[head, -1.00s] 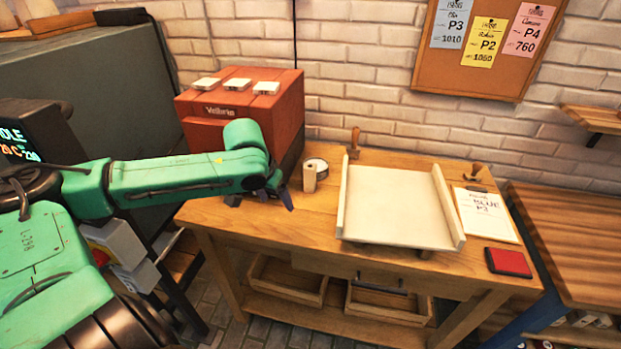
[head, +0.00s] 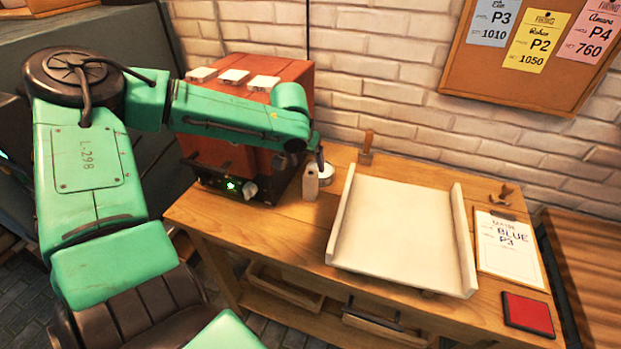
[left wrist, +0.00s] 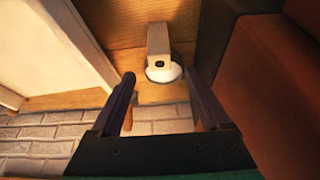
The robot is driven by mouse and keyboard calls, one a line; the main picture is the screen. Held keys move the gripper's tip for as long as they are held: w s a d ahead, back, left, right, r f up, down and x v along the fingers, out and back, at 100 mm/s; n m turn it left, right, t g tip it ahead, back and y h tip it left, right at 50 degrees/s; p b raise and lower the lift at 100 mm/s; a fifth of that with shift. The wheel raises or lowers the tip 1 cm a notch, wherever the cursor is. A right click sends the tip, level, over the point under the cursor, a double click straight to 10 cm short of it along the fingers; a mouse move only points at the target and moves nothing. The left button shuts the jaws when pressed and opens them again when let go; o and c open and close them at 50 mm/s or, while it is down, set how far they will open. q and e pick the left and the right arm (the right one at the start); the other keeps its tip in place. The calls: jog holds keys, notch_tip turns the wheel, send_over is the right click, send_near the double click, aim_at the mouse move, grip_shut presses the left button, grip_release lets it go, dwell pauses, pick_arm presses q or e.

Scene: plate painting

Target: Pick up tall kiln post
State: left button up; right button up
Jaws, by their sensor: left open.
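The tall kiln post (head: 310,184) is a pale upright block on the wooden table, just right of the red kiln. In the left wrist view the post (left wrist: 158,42) shows between and beyond the fingertips, with a dark hole in its end. My left gripper (head: 316,162) is at the post's upper part in the head view. In the left wrist view its two dark fingers (left wrist: 160,76) are spread apart with nothing held between them. I cannot tell whether a finger touches the post. My right gripper is out of view.
A round white-topped tin (head: 322,172) stands close behind the post. The red kiln (head: 212,150) is on the left, and a cream slab tray (head: 400,225) on the right. A wooden-handled tool (head: 366,150) stands behind; a clipboard (head: 508,250) and red pad (head: 527,313) lie farther right.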

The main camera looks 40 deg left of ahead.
aim_at(310, 175)
pick_arm(q)
jog(key=x, duration=0.6)
jog(key=shift+s+f+p, duration=0.1)
jog(key=shift+f+p, duration=0.25)
jog(key=shift+f, duration=0.15)
jog(key=shift+w+f, duration=0.25)
jog(key=shift+f, duration=0.15)
jog(key=c, duration=1.2)
grip_shut()
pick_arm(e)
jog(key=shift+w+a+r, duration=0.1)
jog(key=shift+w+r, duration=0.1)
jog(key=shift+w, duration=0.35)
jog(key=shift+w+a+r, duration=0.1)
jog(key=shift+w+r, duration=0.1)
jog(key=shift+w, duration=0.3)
pick_arm(q)
jog(key=shift+r, duration=0.15)
